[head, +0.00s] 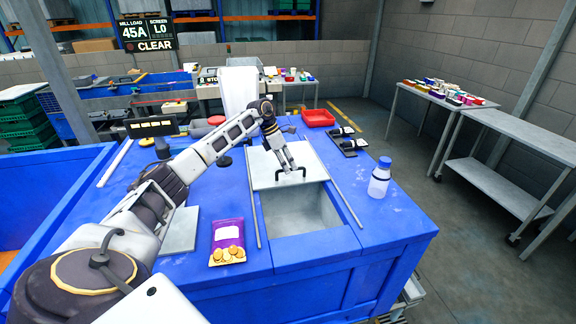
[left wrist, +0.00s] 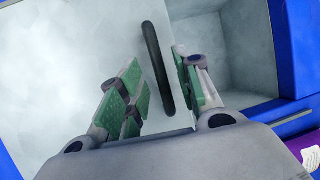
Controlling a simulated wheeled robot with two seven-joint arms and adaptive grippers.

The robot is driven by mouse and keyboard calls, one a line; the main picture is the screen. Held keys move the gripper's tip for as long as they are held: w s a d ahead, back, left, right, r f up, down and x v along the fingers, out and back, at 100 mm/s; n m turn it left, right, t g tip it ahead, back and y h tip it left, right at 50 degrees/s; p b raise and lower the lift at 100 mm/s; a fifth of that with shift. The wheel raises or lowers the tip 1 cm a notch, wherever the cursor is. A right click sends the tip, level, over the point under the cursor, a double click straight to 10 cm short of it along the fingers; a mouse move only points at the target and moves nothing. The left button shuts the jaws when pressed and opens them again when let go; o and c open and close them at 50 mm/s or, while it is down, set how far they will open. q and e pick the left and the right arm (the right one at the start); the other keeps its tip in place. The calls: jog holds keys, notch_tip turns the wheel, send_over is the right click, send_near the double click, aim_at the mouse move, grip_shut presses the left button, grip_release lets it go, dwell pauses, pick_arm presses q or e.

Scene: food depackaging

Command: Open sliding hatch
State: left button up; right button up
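The sliding hatch (head: 268,172) is a pale grey plate between two rails on the blue worktop. It lies toward the far side, and the near part of the grey-walled opening (head: 300,208) is uncovered. A black bar handle (head: 290,176) stands at the hatch's near edge. My left gripper (head: 291,168) is over the handle, fingers pointing down. In the left wrist view the black handle (left wrist: 157,68) lies between the green-padded fingers (left wrist: 160,90), which are apart with gaps on both sides. The hatch plate (left wrist: 70,70) and opening (left wrist: 245,50) show there too. My right gripper is not in view.
A purple snack packet (head: 228,240) lies left of the opening. A blue-capped bottle (head: 380,177) stands to the right. A red tray (head: 318,118) and black items (head: 346,142) are behind. Thin rails (head: 345,203) flank the opening.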

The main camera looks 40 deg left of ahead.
pick_arm(q)
jog(key=v, duration=1.1)
jog(key=shift+r, duration=0.35)
jog(key=shift+a, duration=0.1)
